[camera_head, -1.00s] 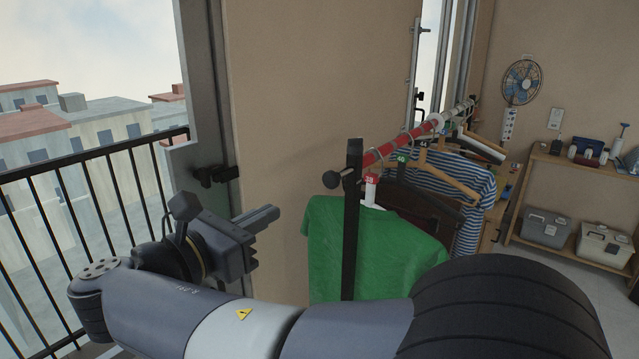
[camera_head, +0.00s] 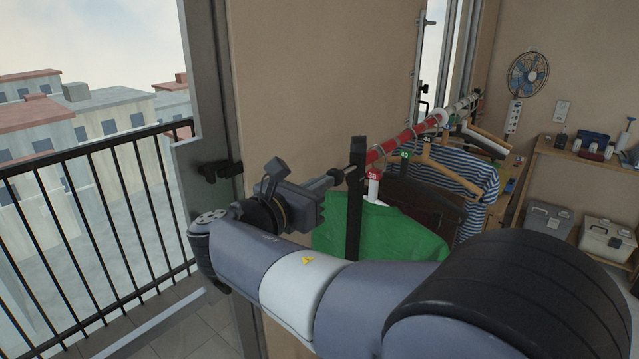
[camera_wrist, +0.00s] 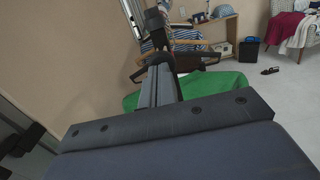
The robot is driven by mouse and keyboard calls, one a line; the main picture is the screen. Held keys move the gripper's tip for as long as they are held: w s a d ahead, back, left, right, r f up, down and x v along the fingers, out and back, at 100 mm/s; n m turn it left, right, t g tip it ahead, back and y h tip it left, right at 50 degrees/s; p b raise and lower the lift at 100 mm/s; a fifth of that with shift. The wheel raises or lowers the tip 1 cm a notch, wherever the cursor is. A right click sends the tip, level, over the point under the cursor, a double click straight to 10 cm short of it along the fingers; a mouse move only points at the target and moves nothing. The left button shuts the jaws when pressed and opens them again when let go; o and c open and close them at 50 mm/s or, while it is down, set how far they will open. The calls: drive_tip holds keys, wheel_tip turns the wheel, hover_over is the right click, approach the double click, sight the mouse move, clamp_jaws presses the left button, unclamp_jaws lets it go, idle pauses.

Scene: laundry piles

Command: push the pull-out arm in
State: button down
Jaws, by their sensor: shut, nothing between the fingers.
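The clothes rail's pull-out arm appears to be the red rod (camera_head: 405,138) running back along the wall, with a dark knob (camera_head: 338,174) at its near end. A black upright post (camera_head: 356,205) stands just behind the knob. My gripper (camera_head: 328,183) is shut and empty, its tips at the knob, seemingly touching or nearly so; contact is not certain.
A green shirt (camera_head: 385,232) and a striped shirt (camera_head: 470,180) hang from the rail. A balcony railing (camera_head: 90,220) is at the left. A shelf (camera_head: 575,160) with boxes stands at the back right. A wall (camera_head: 320,80) runs close beside the rail.

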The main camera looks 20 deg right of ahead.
drive_tip(key=p+x, duration=0.1)
drive_tip(key=x, duration=0.3)
idle(0.3)
drive_tip(key=shift+r, duration=0.1)
